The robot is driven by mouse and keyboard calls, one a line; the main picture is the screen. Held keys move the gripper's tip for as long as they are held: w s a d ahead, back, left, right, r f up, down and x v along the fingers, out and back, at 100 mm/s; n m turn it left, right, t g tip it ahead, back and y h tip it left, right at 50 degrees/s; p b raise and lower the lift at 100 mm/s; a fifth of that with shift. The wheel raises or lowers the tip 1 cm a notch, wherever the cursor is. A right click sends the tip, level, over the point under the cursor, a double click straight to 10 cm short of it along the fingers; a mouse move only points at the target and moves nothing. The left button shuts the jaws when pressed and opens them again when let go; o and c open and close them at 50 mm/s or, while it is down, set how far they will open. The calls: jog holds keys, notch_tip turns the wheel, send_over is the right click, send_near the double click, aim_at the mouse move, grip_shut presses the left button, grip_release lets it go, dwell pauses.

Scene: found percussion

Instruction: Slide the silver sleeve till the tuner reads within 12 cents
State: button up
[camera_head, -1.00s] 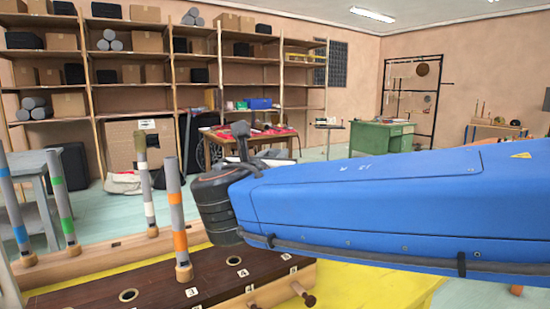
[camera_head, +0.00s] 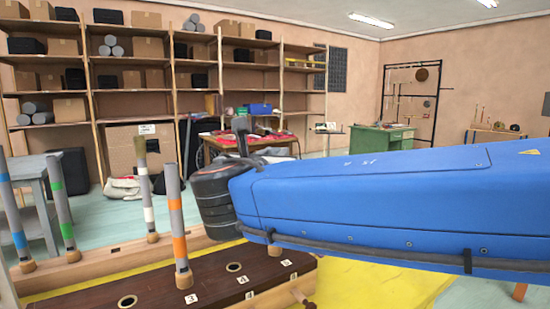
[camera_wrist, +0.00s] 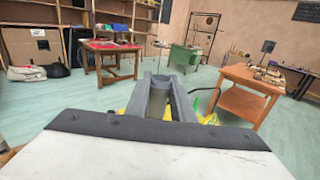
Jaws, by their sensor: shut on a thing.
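Several grey tubes with coloured bands stand upright in wooden bases at the left of the head view: one with an orange band (camera_head: 175,205), one with a white band (camera_head: 145,190), one green (camera_head: 62,210) and one blue (camera_head: 12,205). My gripper (camera_wrist: 168,92) reaches away from the camera in the wrist view, its grey fingers close together. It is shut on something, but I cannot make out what. In the head view its dark end (camera_head: 241,130) shows beyond my blue arm, away from the banded tubes. I cannot pick out the silver sleeve or a tuner reading.
A dark board (camera_head: 95,295) with numbered holes lies in front, on yellow. A table with red things (camera_wrist: 110,46), a green desk (camera_wrist: 184,57) and an orange-brown table (camera_wrist: 245,92) stand further off. Shelves (camera_head: 160,60) line the back wall. Open floor (camera_wrist: 60,105) lies between.

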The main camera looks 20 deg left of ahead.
jog(key=o, duration=1.1)
jog(key=s, duration=0.5)
jog(key=s+d, duration=0.1)
jog(key=s, duration=1.1)
jog(key=shift+s+d, duration=0.2)
